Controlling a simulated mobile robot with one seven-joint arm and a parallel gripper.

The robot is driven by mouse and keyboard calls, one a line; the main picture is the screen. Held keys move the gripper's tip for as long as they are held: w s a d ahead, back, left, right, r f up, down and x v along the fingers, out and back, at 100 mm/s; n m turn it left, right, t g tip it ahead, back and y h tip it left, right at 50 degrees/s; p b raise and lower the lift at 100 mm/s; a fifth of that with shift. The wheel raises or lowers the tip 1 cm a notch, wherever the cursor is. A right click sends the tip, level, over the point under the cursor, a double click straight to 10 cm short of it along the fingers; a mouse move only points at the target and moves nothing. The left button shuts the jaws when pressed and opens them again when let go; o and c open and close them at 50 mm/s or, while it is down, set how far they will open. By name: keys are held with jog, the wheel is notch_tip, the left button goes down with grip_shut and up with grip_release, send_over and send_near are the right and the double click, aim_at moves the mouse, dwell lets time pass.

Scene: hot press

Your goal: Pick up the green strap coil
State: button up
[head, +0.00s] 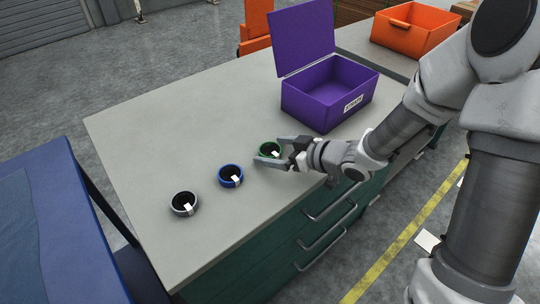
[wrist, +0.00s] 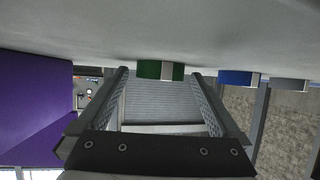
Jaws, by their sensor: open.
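The green strap coil (head: 264,150) lies on the grey worktop with a white tag on it. My gripper (head: 268,152) is open and low over the worktop at the coil, its fingers pointing left. In the wrist view the green coil (wrist: 151,70) appears centred between the two fingertips (wrist: 159,77), with a gap on each side. I cannot tell how far the coil lies between the fingers. Part of the coil's near side is close to the fingers in the head view.
A blue coil (head: 230,176) and a grey coil (head: 184,204) lie to the left on the worktop (head: 180,125). An open purple box (head: 310,108) stands behind my gripper. An orange crate (head: 410,40) is at the back right. The worktop's left part is clear.

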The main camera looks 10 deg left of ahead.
jog(key=shift+a, duration=0.1)
jog(key=shift+c, duration=0.2)
jog(key=c, duration=1.3)
jog(key=shift+r, duration=0.1)
